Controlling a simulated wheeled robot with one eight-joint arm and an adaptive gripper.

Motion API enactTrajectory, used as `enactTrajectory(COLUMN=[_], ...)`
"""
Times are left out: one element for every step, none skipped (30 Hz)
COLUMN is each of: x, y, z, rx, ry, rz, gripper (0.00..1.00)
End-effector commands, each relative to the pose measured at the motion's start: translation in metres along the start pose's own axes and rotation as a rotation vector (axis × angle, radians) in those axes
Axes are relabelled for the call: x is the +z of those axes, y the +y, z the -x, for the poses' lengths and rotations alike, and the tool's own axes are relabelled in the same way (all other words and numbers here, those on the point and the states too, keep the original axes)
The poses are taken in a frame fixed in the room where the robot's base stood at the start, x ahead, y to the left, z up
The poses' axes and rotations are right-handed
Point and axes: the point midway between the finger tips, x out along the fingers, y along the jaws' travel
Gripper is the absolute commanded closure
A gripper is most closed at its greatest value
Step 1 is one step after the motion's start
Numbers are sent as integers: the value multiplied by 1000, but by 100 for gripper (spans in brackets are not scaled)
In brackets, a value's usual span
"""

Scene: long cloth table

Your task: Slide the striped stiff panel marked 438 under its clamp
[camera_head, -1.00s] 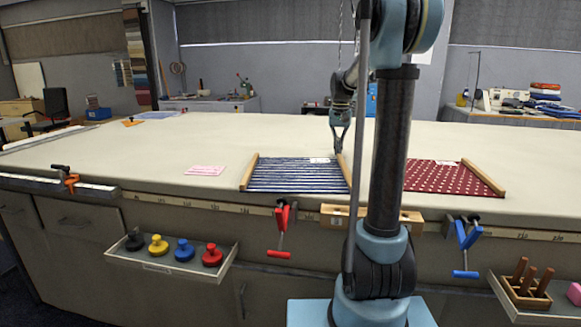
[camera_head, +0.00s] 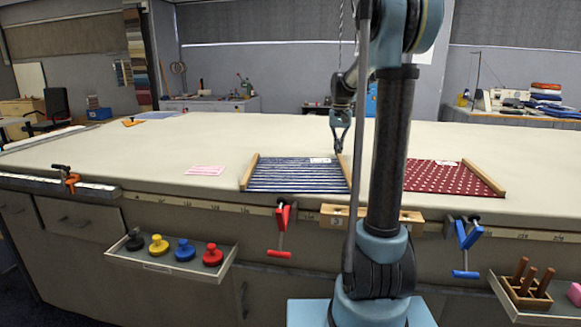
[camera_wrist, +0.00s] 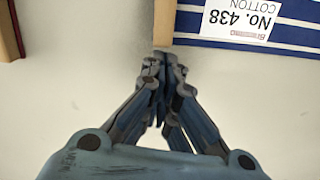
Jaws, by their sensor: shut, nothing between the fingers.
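The blue-and-white striped panel (camera_head: 298,176) lies flat on the table, with a wooden bar at each end. Its white label reads No. 438 COTTON in the wrist view (camera_wrist: 238,18), upside down. My gripper (camera_head: 339,151) is shut and empty at the far end of the panel's right bar. In the wrist view its fingertips (camera_wrist: 163,72) are close to the end of that wooden bar (camera_wrist: 164,22); I cannot tell whether they touch. A red clamp (camera_head: 282,222) hangs on the table's front edge, below the striped panel. My arm hides part of the panel's right side.
A red dotted panel (camera_head: 446,178) lies to the right, and a blue clamp (camera_head: 466,238) is on the front edge there. A pink slip (camera_head: 205,170) lies left of the striped panel. The table (camera_head: 230,135) behind the panels is clear.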

Motion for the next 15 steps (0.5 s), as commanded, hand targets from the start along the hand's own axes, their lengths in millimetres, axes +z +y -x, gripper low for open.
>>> enactTrajectory(x=[0, 0, 0, 0, 0, 0, 0, 0, 0, 0, 0, 0, 0, 0, 0], y=[0, 0, 0, 0, 0, 0, 0, 0, 0, 0, 0, 0, 0, 0, 0], z=[-1, -1, -2, -2, -3, -4, -4, -4, -5, -6, -6, -7, -7, -8, -8], rx=[0, 0, 0, 0, 0, 0, 0, 0, 0, 0, 0, 0, 0, 0, 0], ry=[0, 0, 0, 0, 0, 0, 0, 0, 0, 0, 0, 0, 0, 0, 0], rz=[0, 0, 0, 0, 0, 0, 0, 0, 0, 0, 0, 0, 0, 0, 0], gripper=[100, 100, 100, 100, 100, 100, 100, 100, 100, 100, 100, 100, 100, 100, 100])
